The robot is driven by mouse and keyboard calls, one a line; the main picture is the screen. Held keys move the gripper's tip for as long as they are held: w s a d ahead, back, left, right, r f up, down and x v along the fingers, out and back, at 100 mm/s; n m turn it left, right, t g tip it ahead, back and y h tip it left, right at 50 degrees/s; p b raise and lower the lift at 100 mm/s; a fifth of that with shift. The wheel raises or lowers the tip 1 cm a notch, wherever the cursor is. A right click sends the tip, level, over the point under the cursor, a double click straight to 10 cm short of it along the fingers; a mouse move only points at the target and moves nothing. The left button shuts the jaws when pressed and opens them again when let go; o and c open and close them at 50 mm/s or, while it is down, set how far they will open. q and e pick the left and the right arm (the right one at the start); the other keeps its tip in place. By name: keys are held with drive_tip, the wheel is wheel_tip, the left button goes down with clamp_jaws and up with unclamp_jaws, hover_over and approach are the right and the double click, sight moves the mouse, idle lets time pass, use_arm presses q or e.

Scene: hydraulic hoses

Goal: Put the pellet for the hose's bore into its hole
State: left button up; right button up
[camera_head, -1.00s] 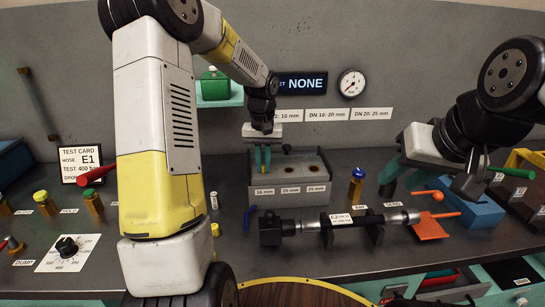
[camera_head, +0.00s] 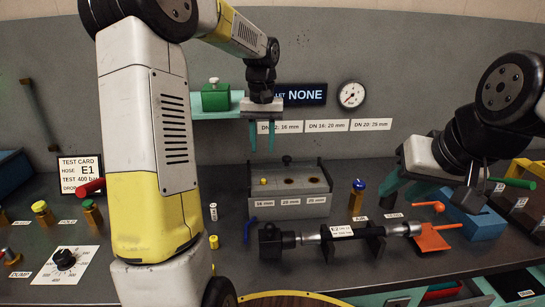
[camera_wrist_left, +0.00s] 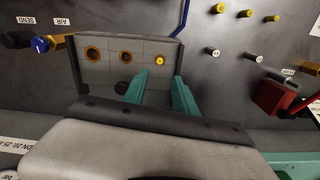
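The yellow pellet (camera_head: 264,181) sits in the left hole, above the 16 mm label, of the grey pellet box (camera_head: 290,207). It also shows in the left wrist view (camera_wrist_left: 160,61), level in its hole as far as I can tell. The 20 mm and 25 mm holes beside it look empty. My left gripper (camera_head: 262,145) is open and empty, above the box and clear of the pellet. The hose (camera_head: 342,232), labelled E1, lies in a black stand in front of the box. My right gripper (camera_head: 404,191) looks open and empty, at the right near the blue block.
A card (camera_head: 81,174) reads hose E1, test 400 bar. Labels on the back wall (camera_head: 327,126) pair DN sizes with millimetres. A blue-capped valve (camera_head: 357,195) stands right of the box. An orange tool (camera_head: 432,238) lies right of the hose.

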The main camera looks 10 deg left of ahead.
use_arm(q)
drive_tip(key=s+d+r+m+t, duration=0.1)
drive_tip(key=s+r+t, duration=0.1)
drive_tip(key=s+r, duration=0.65)
drive_tip(key=s+d+f+m+t+h, duration=0.1)
drive_tip(key=s+f+t+h, duration=0.1)
drive_tip(key=s, duration=1.3)
drive_tip(key=shift+s+f+t, duration=0.4)
drive_tip(key=shift+f+t, duration=0.1)
drive_tip(key=shift+t, duration=0.6)
drive_tip(key=shift+d, duration=0.1)
